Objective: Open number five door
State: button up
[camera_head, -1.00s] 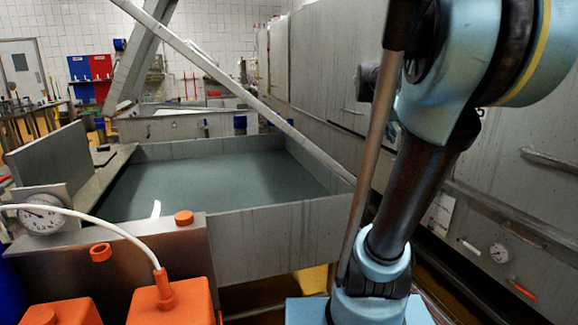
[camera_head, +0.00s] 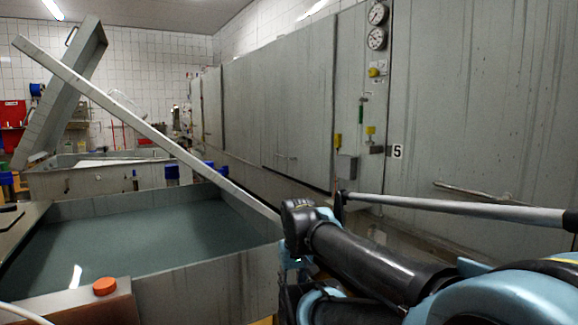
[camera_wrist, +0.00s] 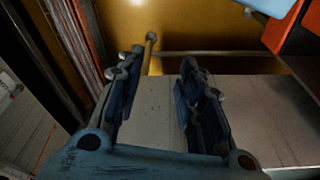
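The number five label (camera_head: 397,151) is a small white plate on the grey metal wall in the head view. A wide grey door panel (camera_head: 485,110) is to its right and looks shut. A horizontal bar handle (camera_head: 478,193) runs low on that panel, partly above my arm. My gripper (camera_wrist: 158,78) shows in the wrist view with its two dark fingers apart and nothing between them. It is over the floor, away from the door. I cannot make out the gripper in the head view, where my arm crosses the lower right.
A large vat (camera_head: 200,273) stands at lower left. A slanted beam (camera_head: 130,115) crosses above it. An orange block (camera_wrist: 300,45) shows in the wrist view.

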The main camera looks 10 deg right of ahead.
aim_at(483, 104)
jog(key=z, duration=1.8)
jog(key=k, duration=1.3)
jog(key=u, duration=0.05)
jog(key=i, duration=0.8)
jog(key=u, duration=0.45)
